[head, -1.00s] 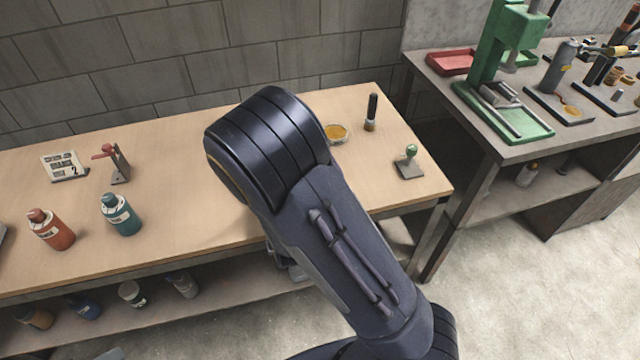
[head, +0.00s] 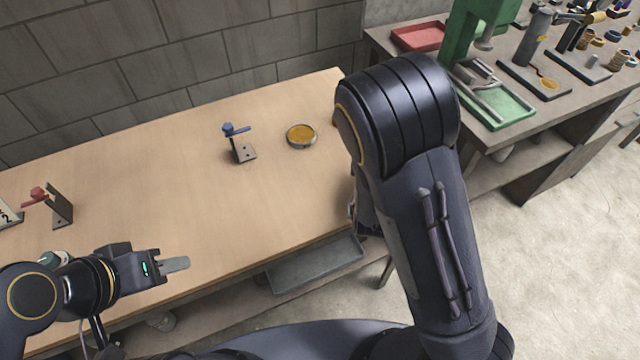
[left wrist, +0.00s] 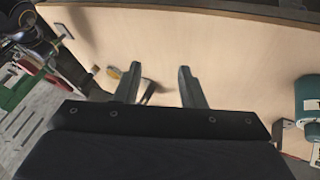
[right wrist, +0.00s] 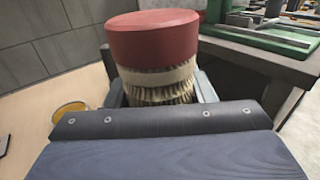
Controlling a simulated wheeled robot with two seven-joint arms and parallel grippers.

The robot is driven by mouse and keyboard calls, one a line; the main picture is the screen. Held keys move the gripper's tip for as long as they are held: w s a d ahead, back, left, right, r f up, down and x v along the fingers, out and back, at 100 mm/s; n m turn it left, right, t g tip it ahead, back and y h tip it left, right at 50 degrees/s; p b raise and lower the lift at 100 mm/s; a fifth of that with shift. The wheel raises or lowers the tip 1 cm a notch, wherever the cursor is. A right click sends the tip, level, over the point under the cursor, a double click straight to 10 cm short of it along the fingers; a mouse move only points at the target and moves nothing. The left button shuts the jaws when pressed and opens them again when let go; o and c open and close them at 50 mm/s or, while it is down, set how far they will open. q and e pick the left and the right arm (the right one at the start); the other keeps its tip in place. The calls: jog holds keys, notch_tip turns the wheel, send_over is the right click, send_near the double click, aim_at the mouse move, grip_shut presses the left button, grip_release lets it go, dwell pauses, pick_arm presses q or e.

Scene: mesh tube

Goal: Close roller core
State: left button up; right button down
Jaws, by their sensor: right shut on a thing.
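In the right wrist view my right gripper (right wrist: 158,88) is shut on a red-capped cylinder (right wrist: 152,40), perhaps the roller core. Below the cap it has a pale band and a ribbed, bristly beige part, whose lower end is hidden by the gripper body. In the head view my right arm hides that gripper and the cylinder. My left gripper (head: 176,264) is over the table's front left part. In the left wrist view its fingers (left wrist: 158,72) are apart with nothing between them.
A blue-levered stand (head: 238,145) and an amber dish (head: 301,135) stand on the wooden table (head: 170,170). A red-levered stand (head: 60,207) is at the left. A green press (head: 468,30) is on the right bench. The table's middle is clear.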

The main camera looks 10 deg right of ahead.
pick_arm(q)
jog(key=shift+o, duration=0.4)
jog(key=shift+s, duration=0.1)
pick_arm(e)
jog(key=shift+s, duration=0.1)
